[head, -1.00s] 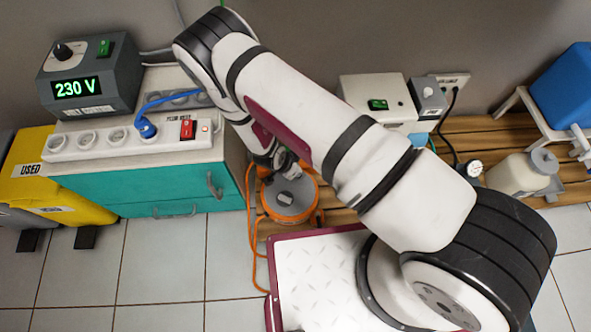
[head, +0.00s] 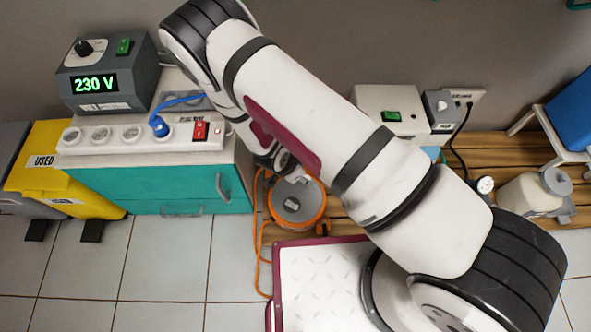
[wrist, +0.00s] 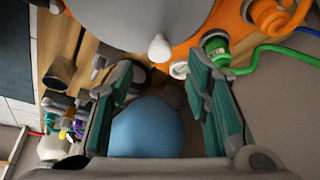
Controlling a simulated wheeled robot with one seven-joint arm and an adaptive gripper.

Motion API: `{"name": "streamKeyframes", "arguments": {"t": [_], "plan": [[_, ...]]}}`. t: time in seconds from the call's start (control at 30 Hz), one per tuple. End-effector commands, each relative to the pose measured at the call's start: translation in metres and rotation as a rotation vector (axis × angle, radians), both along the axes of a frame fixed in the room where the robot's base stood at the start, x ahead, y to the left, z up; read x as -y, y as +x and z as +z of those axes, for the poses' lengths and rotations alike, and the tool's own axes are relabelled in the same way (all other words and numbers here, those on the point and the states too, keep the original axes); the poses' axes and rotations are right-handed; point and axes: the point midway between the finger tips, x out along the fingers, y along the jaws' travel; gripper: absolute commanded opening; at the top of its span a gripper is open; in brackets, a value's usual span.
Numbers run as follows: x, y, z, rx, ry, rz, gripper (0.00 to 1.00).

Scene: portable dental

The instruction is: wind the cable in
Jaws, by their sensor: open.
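The cable reel (head: 298,205) is orange with a grey disc and stands on the wooden slats beside the teal cabinet. Its orange cable (head: 258,240) hangs in loose loops at its left and runs down to the floor. In the wrist view the grey disc (wrist: 120,18) fills the top, with a pale crank knob (wrist: 160,47) standing out from it. My gripper (wrist: 160,78) is open, its two teal-padded fingers spread to either side below the knob, apart from it. In the head view my arm covers part of the reel and most of the gripper.
A power strip (head: 140,140) with a blue plug and a 230 V box (head: 105,80) stand on the teal cabinet (head: 140,190). A white box (head: 392,108) and bottle (head: 530,195) stand to the right. A green hose (wrist: 275,55) and blue round object (wrist: 145,128) are near my fingers.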

Motion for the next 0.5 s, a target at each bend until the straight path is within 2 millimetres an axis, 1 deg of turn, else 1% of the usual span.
{"name": "streamKeyframes", "arguments": {"t": [0.03,0.17,0.3,0.5], "plan": [[-0.005,-0.002,0.012,0.003,0.002,0.002,0.44],[-0.014,-0.008,0.037,0.002,0.003,0.002,0.44],[-0.017,-0.011,0.049,0.0,-0.001,0.0,0.44],[-0.02,-0.014,0.059,-0.001,-0.001,-0.002,0.44]]}}
